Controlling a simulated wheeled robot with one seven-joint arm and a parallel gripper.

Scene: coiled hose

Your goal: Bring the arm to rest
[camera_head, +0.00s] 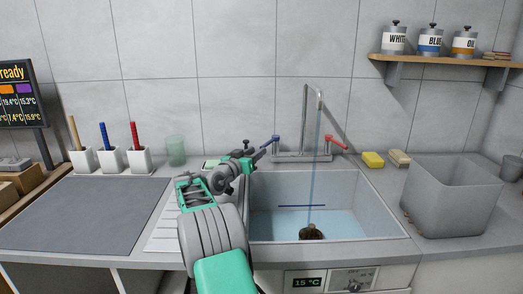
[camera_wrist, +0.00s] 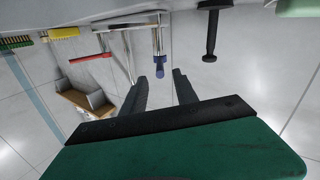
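My arm reaches forward over the counter at the left edge of the sink (camera_head: 375,211). My gripper (camera_head: 258,157) is by the blue tap handle (camera_head: 269,141). In the wrist view, the two dark fingers of my gripper (camera_wrist: 159,82) stand apart with nothing held between them. The blue handle (camera_wrist: 160,69) shows just beyond the fingertips; I cannot tell whether they touch it. The red tap handle (camera_head: 335,142) is on the right side of the tap (camera_head: 306,120). A thin stream of water runs from the spout into the sink.
A grey bin (camera_head: 452,197) stands right of the sink, near a yellow sponge (camera_head: 373,159). White holders with coloured handles (camera_head: 112,160) and a green glass (camera_head: 176,150) stand at the back left. The dark mat (camera_head: 80,215) is bare. A round brownish thing (camera_head: 311,232) lies in the sink.

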